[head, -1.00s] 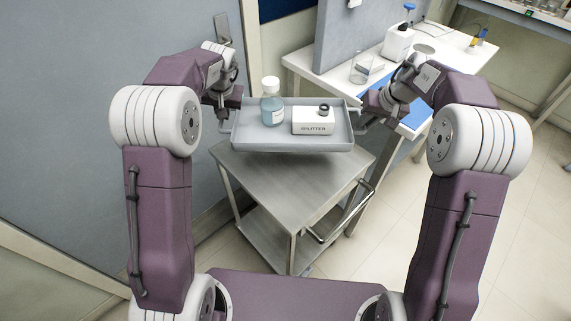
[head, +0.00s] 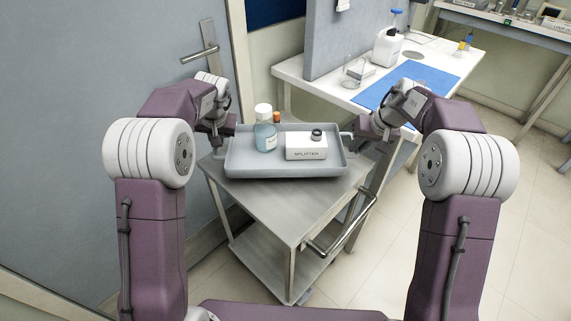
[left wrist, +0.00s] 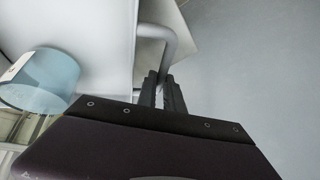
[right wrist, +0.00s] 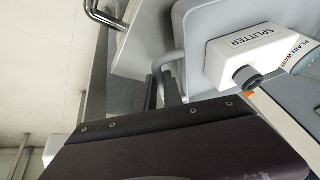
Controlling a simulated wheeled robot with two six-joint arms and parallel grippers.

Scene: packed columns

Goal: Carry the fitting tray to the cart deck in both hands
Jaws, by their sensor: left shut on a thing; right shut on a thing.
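The fitting tray (head: 237,166) is a grey shallow tray, held roughly level over the cart deck (head: 285,212), a steel top; the gap between them is hard to judge. My left gripper (head: 228,136) is shut on the tray's left handle, a bent grey bar (left wrist: 168,34). My right gripper (head: 354,139) is shut on the right handle (right wrist: 165,62). The fingertips partly hide both handles.
An orange-brown cap (head: 277,117) shows behind the bottle; its base is hidden. The cart has a side rail (head: 343,226) and a lower shelf. A white table (head: 290,76) with a blue mat (head: 437,78) stands behind right. A grey door (head: 110,60) is close at left.

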